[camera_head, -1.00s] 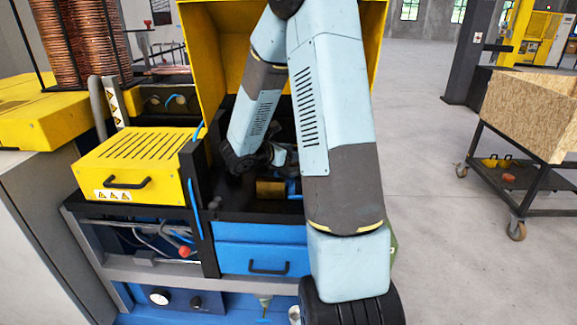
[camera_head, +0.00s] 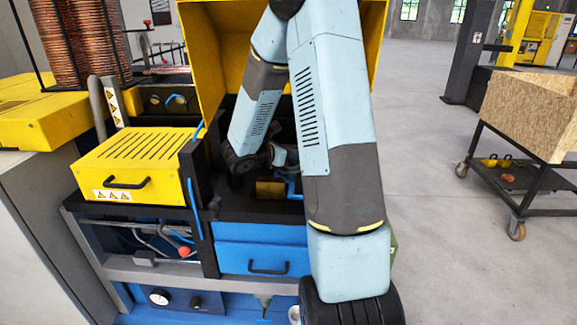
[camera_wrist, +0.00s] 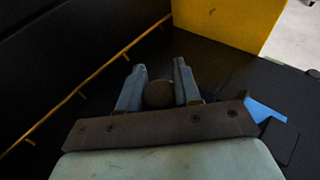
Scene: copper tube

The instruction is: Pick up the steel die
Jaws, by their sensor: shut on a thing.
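The steel die (camera_wrist: 159,94) is a dark, round, brownish piece in the wrist view. It sits between the two light-blue fingers of my gripper (camera_wrist: 158,88), which are shut on it. In the head view my gripper (camera_head: 281,157) is inside the yellow-hooded machine bay, and my arm hides much of it. I cannot make out the die in the head view. How far the die is from the dark surface below is hard to tell.
The yellow hood (camera_head: 222,50) rises around the bay. A yellow slotted cover (camera_head: 137,160) is on the left, and a blue drawer (camera_head: 266,248) is below. A thin yellow rail (camera_wrist: 85,84) runs along the dark wall. A cart with a wooden box (camera_head: 526,110) stands right.

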